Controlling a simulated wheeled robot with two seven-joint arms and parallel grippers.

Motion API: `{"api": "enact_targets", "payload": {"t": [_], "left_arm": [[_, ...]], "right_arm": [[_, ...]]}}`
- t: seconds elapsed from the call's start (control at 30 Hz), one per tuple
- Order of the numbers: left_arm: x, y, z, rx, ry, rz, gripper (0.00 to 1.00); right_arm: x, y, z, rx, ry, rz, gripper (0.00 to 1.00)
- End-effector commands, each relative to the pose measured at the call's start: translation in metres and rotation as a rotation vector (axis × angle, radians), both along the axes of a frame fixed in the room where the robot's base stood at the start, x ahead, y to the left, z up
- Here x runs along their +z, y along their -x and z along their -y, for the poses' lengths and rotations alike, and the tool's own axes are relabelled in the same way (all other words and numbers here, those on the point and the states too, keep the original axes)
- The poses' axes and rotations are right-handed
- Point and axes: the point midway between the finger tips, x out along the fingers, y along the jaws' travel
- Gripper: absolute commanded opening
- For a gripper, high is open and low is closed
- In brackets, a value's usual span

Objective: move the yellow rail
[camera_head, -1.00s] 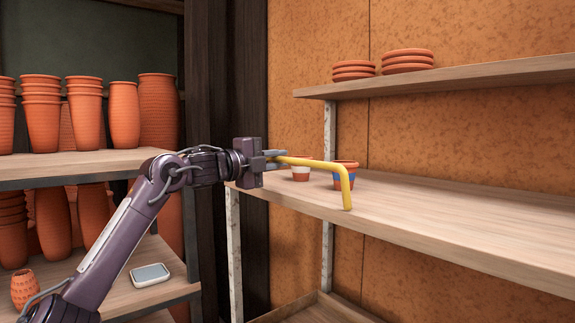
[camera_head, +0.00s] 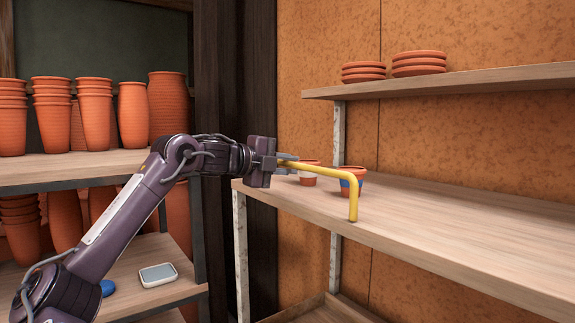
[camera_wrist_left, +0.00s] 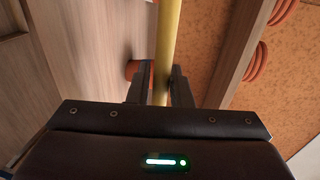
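The yellow rail (camera_head: 325,171) is a bent rod in the head view, with a long near-level part and a short end turned down in front of the right-hand shelf. My left gripper (camera_head: 283,164) holds it by its left end above the shelf's left end. In the left wrist view the rail (camera_wrist_left: 167,40) runs up between the two dark fingers (camera_wrist_left: 160,87), which look shut on it. The lower tip of the rail is close to the shelf's front edge; I cannot tell whether it touches. My right gripper is not in view.
The right-hand shelf board (camera_head: 450,225) is mostly bare. Two small pots, one painted blue (camera_head: 352,181) and one plainer (camera_head: 309,174), stand behind the rail. Stacked saucers (camera_head: 419,63) sit on the upper shelf. Left racks hold tall pots (camera_head: 95,115) and a white tray-like item (camera_head: 158,274).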

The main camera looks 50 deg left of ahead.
Motion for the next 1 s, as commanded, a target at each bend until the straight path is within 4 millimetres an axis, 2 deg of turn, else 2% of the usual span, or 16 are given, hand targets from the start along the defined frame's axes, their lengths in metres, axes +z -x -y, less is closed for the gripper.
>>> {"api": "enact_targets", "payload": {"t": [0.1,0.33,0.47,0.77,0.9,1.0], "left_arm": [[0.0,0.0,0.0,0.0,0.0,0.0,0.32],[0.0,0.0,0.0,0.0,-0.001,0.001,0.32],[-0.001,0.007,-0.001,0.001,-0.001,0.003,0.32],[0.004,0.053,-0.004,0.002,-0.002,0.005,0.32],[0.009,0.07,-0.006,0.002,-0.001,0.003,0.32],[0.011,0.076,-0.006,0.0,-0.001,0.002,0.32]], "right_arm": [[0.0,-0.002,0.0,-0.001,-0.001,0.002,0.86],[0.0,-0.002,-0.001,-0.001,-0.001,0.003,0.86],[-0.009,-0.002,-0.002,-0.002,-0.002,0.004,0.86],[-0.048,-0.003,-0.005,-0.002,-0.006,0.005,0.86],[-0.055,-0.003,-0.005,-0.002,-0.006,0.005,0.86],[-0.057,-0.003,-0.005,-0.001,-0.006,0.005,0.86]]}}
